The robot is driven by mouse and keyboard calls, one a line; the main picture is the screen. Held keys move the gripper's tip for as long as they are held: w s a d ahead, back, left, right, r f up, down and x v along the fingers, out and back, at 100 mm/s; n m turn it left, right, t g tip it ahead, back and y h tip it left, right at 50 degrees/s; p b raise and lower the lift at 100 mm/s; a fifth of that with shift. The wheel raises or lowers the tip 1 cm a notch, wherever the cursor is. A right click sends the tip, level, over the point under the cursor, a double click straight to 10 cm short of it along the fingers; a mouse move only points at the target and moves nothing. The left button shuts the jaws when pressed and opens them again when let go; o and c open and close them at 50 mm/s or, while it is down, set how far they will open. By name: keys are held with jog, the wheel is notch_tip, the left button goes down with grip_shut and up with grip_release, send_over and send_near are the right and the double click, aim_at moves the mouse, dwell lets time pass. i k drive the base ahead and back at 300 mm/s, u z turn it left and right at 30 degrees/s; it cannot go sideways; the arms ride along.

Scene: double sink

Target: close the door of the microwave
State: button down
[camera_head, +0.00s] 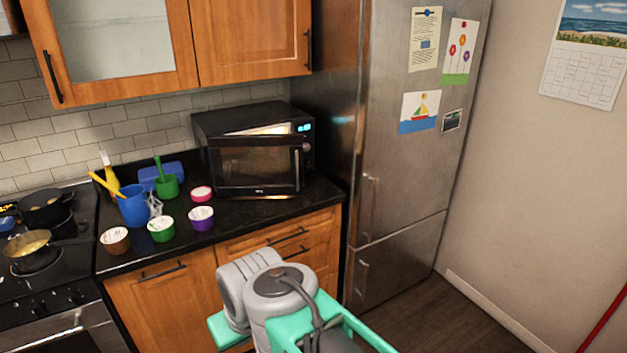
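The black microwave (255,117) stands on the dark counter against the tiled wall, beside the fridge. Its door (253,170) has a dark window and a vertical handle (300,168) at its right edge. The door looks partly open: a lit strip of the interior (268,130) shows above its top edge. The exact angle of the door is hard to tell. Grey and teal links of my arm rise at the bottom middle, in front of the lower cabinets and well apart from the microwave. My gripper's fingers do not show.
Left of the microwave on the counter (205,238) are a blue cup (132,206), a green cup (167,187) and several small tubs. A stove (65,270) with pans is at far left. The steel fridge (400,170) stands to the right. Floor (460,310) is clear at lower right.

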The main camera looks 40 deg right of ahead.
aim_at(252, 165)
jog(key=z, duration=0.5)
jog(key=i, duration=1.75)
jog(key=u, duration=0.7)
